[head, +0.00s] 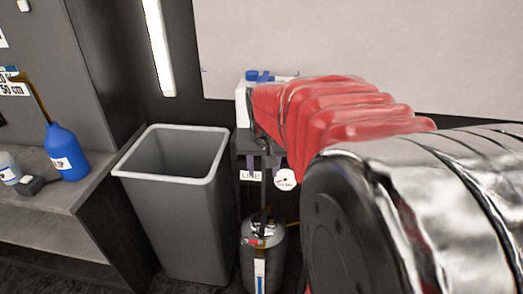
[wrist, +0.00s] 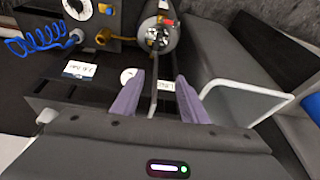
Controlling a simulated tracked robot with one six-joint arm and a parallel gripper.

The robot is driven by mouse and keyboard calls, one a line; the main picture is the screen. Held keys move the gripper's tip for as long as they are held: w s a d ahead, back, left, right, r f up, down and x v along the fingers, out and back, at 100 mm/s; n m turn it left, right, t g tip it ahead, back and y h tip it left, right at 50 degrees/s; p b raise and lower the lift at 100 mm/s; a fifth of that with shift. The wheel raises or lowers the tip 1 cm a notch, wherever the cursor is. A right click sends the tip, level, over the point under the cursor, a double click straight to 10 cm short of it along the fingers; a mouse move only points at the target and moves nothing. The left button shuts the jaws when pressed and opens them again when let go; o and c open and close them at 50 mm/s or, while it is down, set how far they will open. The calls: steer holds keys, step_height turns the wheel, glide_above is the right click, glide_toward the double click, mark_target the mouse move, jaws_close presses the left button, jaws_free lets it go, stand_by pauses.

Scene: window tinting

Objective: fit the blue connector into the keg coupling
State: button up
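The small grey keg (head: 262,262) stands on the floor beside the bin in the head view. Its top fitting, with a silver and red part, shows in the wrist view (wrist: 157,38); I cannot make out the coupling's opening. A coiled blue hose (wrist: 38,38) lies at the upper left of the wrist view, ending at a round grey fitting by the panel. I cannot clearly tell which part is the blue connector. My gripper (wrist: 161,82) has its two purple fingers apart, with nothing visibly held. It points toward the keg, short of it. In the head view my arm mostly hides it.
A grey bin (head: 185,190) stands left of the keg. A "LINE" label (head: 251,175) hangs above the keg. A shelf with a blue bottle (head: 67,152) is at left.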

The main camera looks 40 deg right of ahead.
steer(key=s+d+f+m+g, duration=0.1)
steer(key=d+f+m, duration=0.3)
steer(key=d, duration=0.6)
steer(key=s+d+f+m+g, duration=0.1)
steer(key=d+f, duration=0.4)
steer(key=d, duration=0.5)
steer(key=s+d+f+m, duration=0.2)
steer(key=s+d+f, duration=0.2)
steer(key=d+f, duration=0.2)
steer(key=s+d+f+m+g, duration=0.1)
steer(key=s+d+f+m, duration=0.2)
steer(key=d, duration=0.6)
step_height(320, 180, down, 4)
steer(key=shift+s+d+r, duration=0.1)
steer(key=shift+s+d, duration=0.25)
steer(key=shift+s, duration=0.9)
steer(key=shift+d+f, duration=0.2)
steer(key=shift+f, duration=1.2)
steer(key=shift+d+f, duration=0.2)
steer(key=shift+f, duration=1.25)
steer(key=shift+d+f, duration=0.2)
steer(key=shift+f, duration=1.2)
steer(key=shift+f, duration=0.15)
steer(key=shift+d+f, duration=0.2)
steer(key=shift+f, duration=1.05)
steer(key=shift+d+f, duration=0.15)
steer(key=shift+f, duration=1.05)
